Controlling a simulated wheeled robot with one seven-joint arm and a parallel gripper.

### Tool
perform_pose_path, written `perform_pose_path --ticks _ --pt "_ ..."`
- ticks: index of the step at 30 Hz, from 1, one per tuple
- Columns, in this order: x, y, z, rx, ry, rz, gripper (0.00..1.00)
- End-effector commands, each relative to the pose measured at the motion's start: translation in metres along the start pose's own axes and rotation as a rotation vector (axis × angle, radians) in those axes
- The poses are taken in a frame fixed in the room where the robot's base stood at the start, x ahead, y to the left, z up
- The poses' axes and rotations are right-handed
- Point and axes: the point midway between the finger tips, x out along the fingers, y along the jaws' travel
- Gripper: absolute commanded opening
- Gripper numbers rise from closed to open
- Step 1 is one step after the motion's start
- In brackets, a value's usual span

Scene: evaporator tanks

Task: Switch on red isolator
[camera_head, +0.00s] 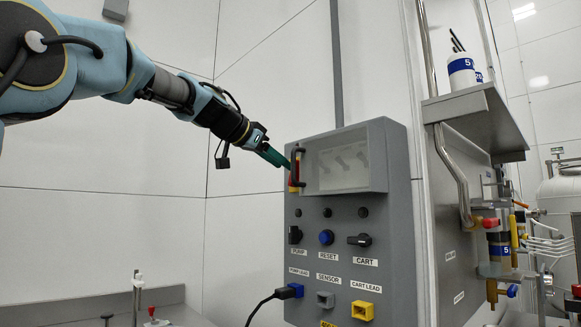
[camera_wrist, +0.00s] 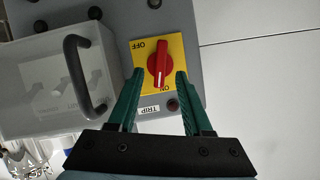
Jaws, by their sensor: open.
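The red isolator (camera_wrist: 161,64) is a red rotary handle on a yellow plate with OFF and ON labels in the wrist view. The handle stands roughly upright in the picture, with a pale mark at its lower end close to the ON label. My gripper (camera_wrist: 159,74) is open, its two green fingers on either side of the handle's lower part. I cannot tell whether they touch it. In the head view my gripper (camera_head: 288,164) reaches the upper left edge of the grey control box (camera_head: 400,250), where the red and yellow isolator (camera_head: 293,172) is partly hidden.
A clear cover (camera_wrist: 40,85) with a dark curved handle (camera_wrist: 85,75) sits beside the isolator. A TRIP label (camera_wrist: 149,110) and a dark red lamp (camera_wrist: 172,104) are close to the fingers. The box carries a pump switch (camera_head: 294,235), blue reset button (camera_head: 326,237) and cart switch (camera_head: 360,240).

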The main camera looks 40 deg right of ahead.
Motion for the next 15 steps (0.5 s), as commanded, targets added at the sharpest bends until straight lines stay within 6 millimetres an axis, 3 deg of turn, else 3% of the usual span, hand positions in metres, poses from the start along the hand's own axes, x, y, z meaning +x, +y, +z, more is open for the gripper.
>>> perform_pose_path --ticks 6,15 --pt "0.034 -0.001 -0.002 -0.001 -0.001 0.001 0.5" --pt "0.049 -0.001 0.0 0.0 0.0 -0.002 0.5"
